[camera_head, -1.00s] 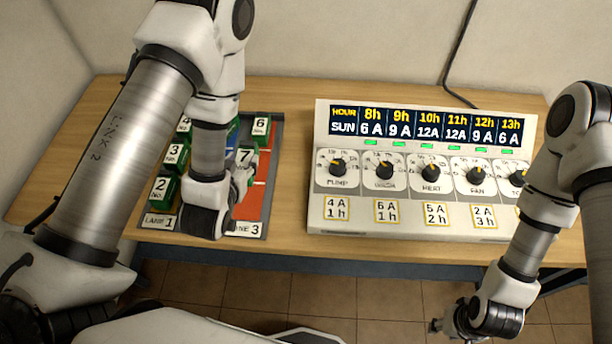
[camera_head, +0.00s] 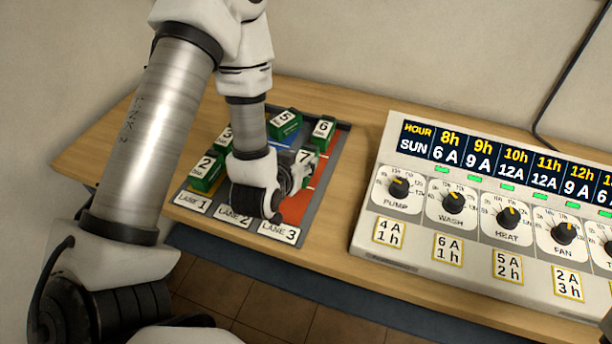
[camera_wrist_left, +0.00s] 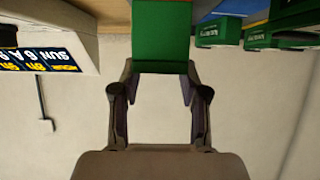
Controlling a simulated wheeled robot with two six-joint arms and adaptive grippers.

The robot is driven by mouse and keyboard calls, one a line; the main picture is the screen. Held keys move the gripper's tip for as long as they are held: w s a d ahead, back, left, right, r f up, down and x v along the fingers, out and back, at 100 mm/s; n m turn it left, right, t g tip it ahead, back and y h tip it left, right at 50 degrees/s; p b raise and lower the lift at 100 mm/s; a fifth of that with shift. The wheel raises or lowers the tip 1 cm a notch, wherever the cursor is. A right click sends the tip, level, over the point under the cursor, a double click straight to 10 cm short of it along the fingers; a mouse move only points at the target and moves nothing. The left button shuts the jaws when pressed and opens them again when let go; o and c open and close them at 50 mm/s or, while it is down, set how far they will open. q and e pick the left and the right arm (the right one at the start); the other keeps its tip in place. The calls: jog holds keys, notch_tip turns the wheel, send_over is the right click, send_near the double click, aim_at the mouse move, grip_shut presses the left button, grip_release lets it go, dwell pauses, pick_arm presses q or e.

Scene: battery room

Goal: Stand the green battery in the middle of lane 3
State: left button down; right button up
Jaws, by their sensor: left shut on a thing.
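A green battery with a white 7 label (camera_head: 305,157) is at the red lane 3, upright as far as I can see. My left gripper (camera_head: 299,172) is shut on it; the wrist partly hides it in the head view. In the left wrist view the battery's green side (camera_wrist_left: 161,40) shows between the fingertips of my left gripper (camera_wrist_left: 160,85). Lane 3 (camera_head: 294,207) shows bare red floor in front of and behind the battery, with its label (camera_head: 279,232) at the near end. Whether the battery's base touches the lane is hidden. My right gripper is out of view.
Other green batteries stand in the lane tray: 2 (camera_head: 205,172), 5 (camera_head: 285,121) and 6 (camera_head: 322,130), with 3 partly behind my arm. A control panel (camera_head: 480,215) with a display and knobs stands to the right. Bare table lies between tray and panel.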

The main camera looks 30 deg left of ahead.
aim_at(308, 146)
pick_arm(q)
jog(key=w, duration=0.1)
jog(key=w+a+p, duration=0.1)
jog(key=w, duration=0.1)
jog(key=w+p, duration=0.1)
jog(key=shift+w+a, duration=0.2)
jog(key=shift+a, duration=0.05)
jog(key=f, duration=0.1)
jog(key=f+p, duration=0.1)
jog(key=f, duration=0.1)
jog(key=shift+w+a+f, duration=0.1)
jog(key=shift+w+f, duration=0.1)
jog(key=shift+f, duration=0.35)
jog(key=c, duration=0.6)
grip_release()
